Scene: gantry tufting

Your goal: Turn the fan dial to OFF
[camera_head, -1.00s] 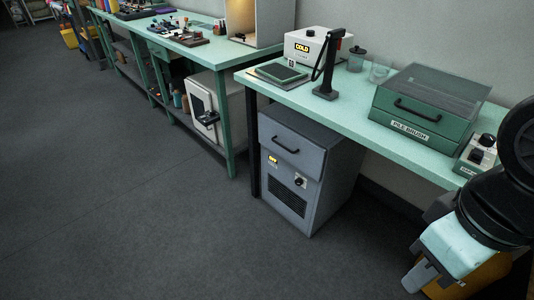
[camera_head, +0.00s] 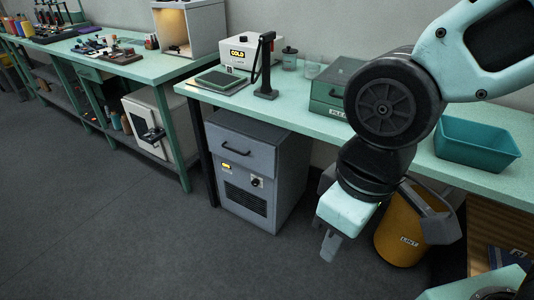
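A grey cabinet (camera_head: 250,150) stands on the floor under the green bench. Its front has a drawer with a black handle, a small yellow display (camera_head: 226,165), a dark vent grille (camera_head: 245,199) and a small dial (camera_head: 256,182). The dial's markings are too small to read, so I cannot tell its setting or whether it is the fan dial. My gripper (camera_head: 330,246) hangs in front of the bench, to the right of the cabinet and apart from it. Its fingers point down and overlap in view, so their opening is unclear.
The green bench (camera_head: 300,118) holds a white box reading COLD (camera_head: 238,54), a black stand (camera_head: 266,70) and a teal bin (camera_head: 476,142). A yellow LINT bin (camera_head: 398,240) stands behind my gripper. The floor before the cabinet is clear.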

